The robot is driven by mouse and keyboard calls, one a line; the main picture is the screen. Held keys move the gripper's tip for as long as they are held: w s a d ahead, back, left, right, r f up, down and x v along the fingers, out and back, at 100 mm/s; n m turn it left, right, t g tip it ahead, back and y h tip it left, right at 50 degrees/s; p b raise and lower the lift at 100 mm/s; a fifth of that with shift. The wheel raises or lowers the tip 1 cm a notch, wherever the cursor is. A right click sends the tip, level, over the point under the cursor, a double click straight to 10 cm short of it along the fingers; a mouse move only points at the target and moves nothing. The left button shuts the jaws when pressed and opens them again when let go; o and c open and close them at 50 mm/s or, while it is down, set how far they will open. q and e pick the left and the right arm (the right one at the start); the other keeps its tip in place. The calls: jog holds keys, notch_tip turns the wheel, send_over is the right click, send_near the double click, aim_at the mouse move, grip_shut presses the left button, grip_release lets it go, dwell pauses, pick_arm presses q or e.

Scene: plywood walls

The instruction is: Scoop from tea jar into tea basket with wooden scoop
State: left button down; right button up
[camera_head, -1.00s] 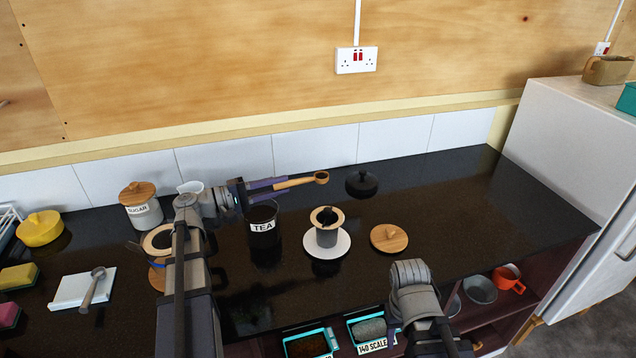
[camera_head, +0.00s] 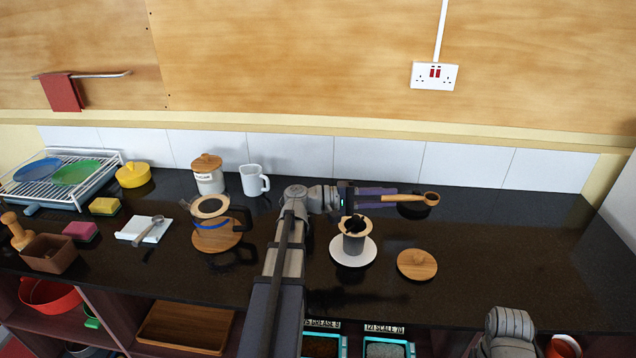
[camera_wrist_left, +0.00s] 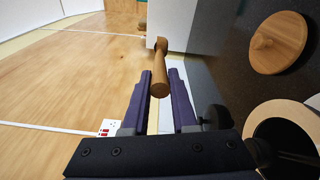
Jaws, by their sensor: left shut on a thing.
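My left gripper (camera_head: 394,197) is shut on the handle of the wooden scoop (camera_head: 431,198) and holds it level, pointing right. The bowl looks dark inside; I cannot tell if it holds tea. In the left wrist view, the scoop handle (camera_wrist_left: 160,75) sits between the fingers. The tea basket (camera_head: 354,226), with a wooden rim and dark inside, sits on a grey cup on a white saucer (camera_head: 351,261), in front of and below the gripper. A wooden rim (camera_wrist_left: 268,112) shows at lower right of the wrist view. The tea jar is not visible now; my left arm covers that area. My right gripper is out of view.
A wooden lid (camera_head: 417,264) lies right of the saucer. A dark lid (camera_head: 418,210) lies beneath the scoop. A sugar jar (camera_head: 209,180), white mug (camera_head: 253,180) and kettle-like pot (camera_head: 211,207) stand left. The counter's right side is clear.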

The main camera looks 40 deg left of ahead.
pick_arm(q)
jog(key=w+a+r+p+v, duration=0.1)
jog(key=v, duration=0.8)
jog(key=w+a+r+p+v, duration=0.1)
jog(key=r+p+v, duration=0.1)
jog(key=v, duration=0.7)
jog(key=shift+w+m+g, duration=0.2)
jog(key=shift+m+g, duration=0.1)
jog(key=shift+r+p, duration=0.2)
jog(key=shift+p, duration=0.2)
